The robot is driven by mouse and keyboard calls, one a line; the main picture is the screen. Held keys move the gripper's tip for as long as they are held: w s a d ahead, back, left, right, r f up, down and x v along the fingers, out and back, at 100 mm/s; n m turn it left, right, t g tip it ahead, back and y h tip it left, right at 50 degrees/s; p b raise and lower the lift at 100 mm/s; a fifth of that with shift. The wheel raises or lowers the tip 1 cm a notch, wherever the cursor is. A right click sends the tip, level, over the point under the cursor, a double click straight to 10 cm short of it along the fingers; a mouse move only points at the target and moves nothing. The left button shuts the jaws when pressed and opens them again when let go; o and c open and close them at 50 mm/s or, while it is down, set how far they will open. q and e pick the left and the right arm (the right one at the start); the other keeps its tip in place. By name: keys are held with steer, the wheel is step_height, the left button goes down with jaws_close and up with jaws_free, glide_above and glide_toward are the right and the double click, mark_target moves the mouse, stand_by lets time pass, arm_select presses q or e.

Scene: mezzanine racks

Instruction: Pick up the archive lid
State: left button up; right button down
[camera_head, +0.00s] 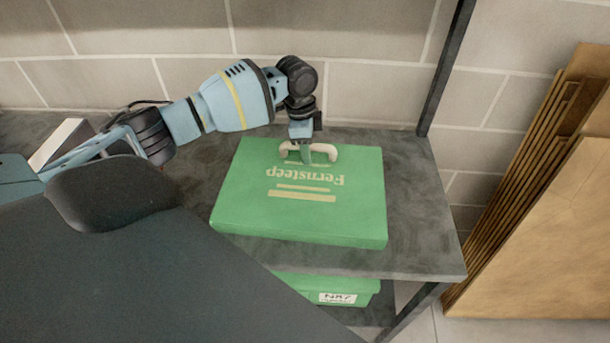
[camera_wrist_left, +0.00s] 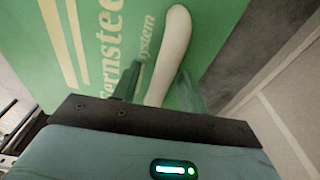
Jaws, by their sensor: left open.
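The archive lid (camera_head: 300,220) is green, with upside-down "Fernsteep" lettering and a pale cream handle (camera_head: 328,151) near its back edge. It lies flat on the grey shelf. My left gripper (camera_head: 306,150) points down at the handle and is open. In the left wrist view the handle (camera_wrist_left: 175,45) runs between the two fingers of my gripper (camera_wrist_left: 156,84), with the lid's green top (camera_wrist_left: 115,15) behind. I cannot tell whether a finger touches the handle. My right gripper is not in view.
The grey shelf (camera_head: 415,220) has bare room right of the lid. A dark rack post (camera_head: 445,70) stands at the back right. A green box (camera_head: 310,288) with a white label sits below. Brown flat panels (camera_head: 550,200) lean at the right. A pale block wall closes the back.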

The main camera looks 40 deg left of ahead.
arm_select(q)
jaws_close()
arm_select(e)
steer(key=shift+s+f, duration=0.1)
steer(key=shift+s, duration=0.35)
arm_select(q)
steer(key=shift+r, duration=0.1)
